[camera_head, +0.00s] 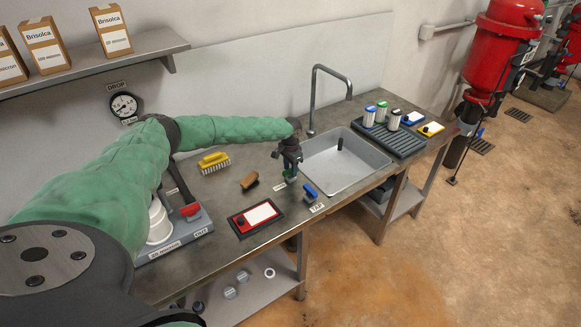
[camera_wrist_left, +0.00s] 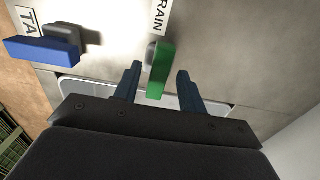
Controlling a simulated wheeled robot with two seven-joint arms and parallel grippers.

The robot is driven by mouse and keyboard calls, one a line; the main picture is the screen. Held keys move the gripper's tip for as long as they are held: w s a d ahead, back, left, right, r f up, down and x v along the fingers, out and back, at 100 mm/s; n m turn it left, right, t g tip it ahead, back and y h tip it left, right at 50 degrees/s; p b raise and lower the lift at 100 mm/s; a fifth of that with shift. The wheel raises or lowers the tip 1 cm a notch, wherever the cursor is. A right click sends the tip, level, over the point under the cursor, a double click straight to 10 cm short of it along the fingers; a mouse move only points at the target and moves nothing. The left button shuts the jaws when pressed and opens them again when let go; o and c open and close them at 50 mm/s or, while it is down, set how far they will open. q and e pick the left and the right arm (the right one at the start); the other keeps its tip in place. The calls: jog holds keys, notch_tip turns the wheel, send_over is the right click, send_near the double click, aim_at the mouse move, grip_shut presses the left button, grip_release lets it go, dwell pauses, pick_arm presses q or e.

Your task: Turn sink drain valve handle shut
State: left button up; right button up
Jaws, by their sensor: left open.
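The green drain valve handle (camera_wrist_left: 160,70) sits on its grey stem beside a label reading "RAIN", cut off in the left wrist view. My left gripper (camera_wrist_left: 160,72) is open, with a dark blue finger on each side of the green handle and a gap visible on both sides. In the head view the left gripper (camera_head: 289,167) points down at the counter in front of the sink, and a bit of the green handle (camera_head: 291,178) shows below it. The blue tap handle (camera_head: 310,190) stands close by at the TAP label. My right gripper is not in view.
A red-framed tray (camera_head: 239,224), a brown-handled brush (camera_head: 249,180) and a yellow brush (camera_head: 214,162) lie on the counter. A dark rack (camera_head: 388,140) holds several cartridges at right.

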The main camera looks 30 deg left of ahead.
pick_arm(q)
grip_shut()
